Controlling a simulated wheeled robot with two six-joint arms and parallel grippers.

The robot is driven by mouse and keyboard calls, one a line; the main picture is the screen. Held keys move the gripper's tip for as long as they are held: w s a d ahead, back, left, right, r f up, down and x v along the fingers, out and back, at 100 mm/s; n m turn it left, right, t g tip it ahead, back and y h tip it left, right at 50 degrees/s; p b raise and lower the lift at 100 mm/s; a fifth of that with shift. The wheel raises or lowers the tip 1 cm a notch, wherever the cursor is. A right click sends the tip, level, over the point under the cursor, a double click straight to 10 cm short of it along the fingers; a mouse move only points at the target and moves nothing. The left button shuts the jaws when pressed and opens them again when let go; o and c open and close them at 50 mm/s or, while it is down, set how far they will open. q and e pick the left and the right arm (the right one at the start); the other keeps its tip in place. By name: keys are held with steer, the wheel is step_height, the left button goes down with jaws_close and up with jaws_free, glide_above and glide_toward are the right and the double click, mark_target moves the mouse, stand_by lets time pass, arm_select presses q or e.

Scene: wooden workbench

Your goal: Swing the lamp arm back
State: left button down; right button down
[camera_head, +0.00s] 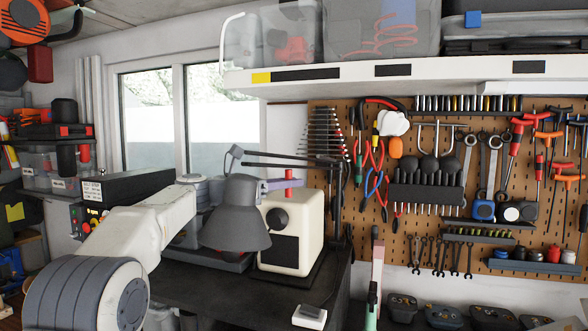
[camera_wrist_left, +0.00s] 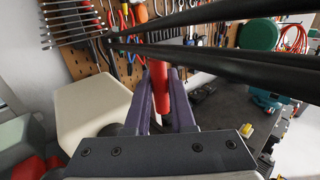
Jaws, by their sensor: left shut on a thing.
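The grey lamp shade (camera_head: 236,213) hangs at the centre of the head view, in front of my left wrist. The lamp arm (camera_head: 290,162) is a pair of thin dark bars running right from above the shade toward the pegboard. These dark bars also cross the top of the left wrist view (camera_wrist_left: 215,58). A red upright handle (camera_head: 289,176) shows just below the bars and seems joined to them. My left gripper (camera_head: 287,184) has purple fingers shut on this red handle (camera_wrist_left: 160,82), one finger on each side. The shade hides part of the gripper. My right gripper is not in view.
A cream box (camera_head: 302,240) with a dark front stands on the dark bench (camera_head: 210,287), close under my left gripper. A shelf (camera_head: 400,72) with clear bins is above. A pegboard (camera_head: 420,270) full of tools is behind, to the right. A small white block (camera_head: 310,316) lies near the bench front.

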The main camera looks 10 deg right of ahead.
arm_select(q)
steer(key=shift+w+a+r+g+p, duration=0.1)
steer(key=shift+w+a+g+p, duration=0.2)
steer(key=shift+w+a+p, duration=0.2)
steer(key=c, duration=0.8)
jaws_free()
steer(key=shift+o, duration=0.2)
steer(key=shift+a, duration=0.15)
steer(key=b+v, duration=0.5)
steer(key=v, duration=0.5)
steer(key=shift+s, duration=0.15)
